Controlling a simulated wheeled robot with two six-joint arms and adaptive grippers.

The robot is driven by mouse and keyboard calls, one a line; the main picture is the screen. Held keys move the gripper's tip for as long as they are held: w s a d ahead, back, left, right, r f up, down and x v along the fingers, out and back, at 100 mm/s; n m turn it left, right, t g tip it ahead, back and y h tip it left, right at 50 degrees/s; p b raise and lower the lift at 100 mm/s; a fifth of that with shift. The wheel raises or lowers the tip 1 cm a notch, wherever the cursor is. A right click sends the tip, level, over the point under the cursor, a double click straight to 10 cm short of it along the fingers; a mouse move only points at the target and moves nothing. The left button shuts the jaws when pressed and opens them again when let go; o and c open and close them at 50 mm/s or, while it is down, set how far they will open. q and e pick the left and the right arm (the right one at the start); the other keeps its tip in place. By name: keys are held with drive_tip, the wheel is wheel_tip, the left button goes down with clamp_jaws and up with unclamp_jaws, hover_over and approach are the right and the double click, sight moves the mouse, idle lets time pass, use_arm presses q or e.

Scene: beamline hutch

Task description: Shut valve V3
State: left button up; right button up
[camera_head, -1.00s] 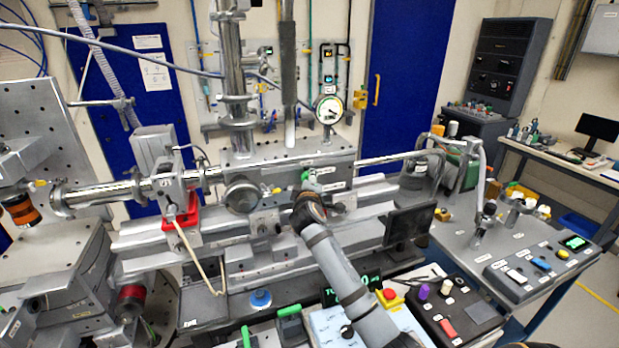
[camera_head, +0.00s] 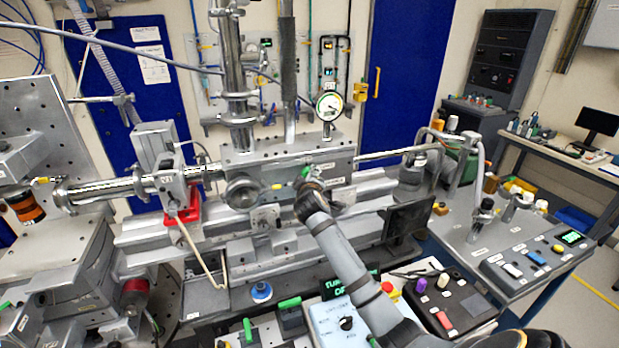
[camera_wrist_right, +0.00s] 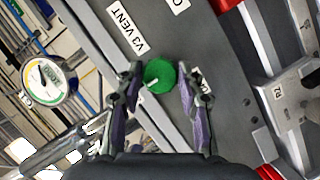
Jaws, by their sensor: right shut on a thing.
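Valve V3 has a round green knob (camera_wrist_right: 160,73) with a short white mark on its face, beside a label reading V3 VENT (camera_wrist_right: 128,28) on a grey panel in the right wrist view. My right gripper (camera_wrist_right: 160,84) has its two fingers on either side of the knob and is shut on it. In the head view, the gripper (camera_head: 308,186) is at the front of the grey metal chamber (camera_head: 285,157), with a bit of the green knob (camera_head: 306,172) showing above it. My left gripper is not in view.
A dial gauge (camera_head: 328,107) stands on the chamber behind the gripper. A dark screen (camera_head: 408,223) is close to the right of my forearm. A control box with a red button (camera_head: 390,290) and a green-lit display (camera_head: 345,284) lie below the arm.

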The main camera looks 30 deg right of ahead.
drive_tip(key=o, duration=1.2)
drive_tip(key=shift+c, duration=0.2)
drive_tip(key=v, duration=1.2)
drive_tip(key=shift+f, duration=0.1)
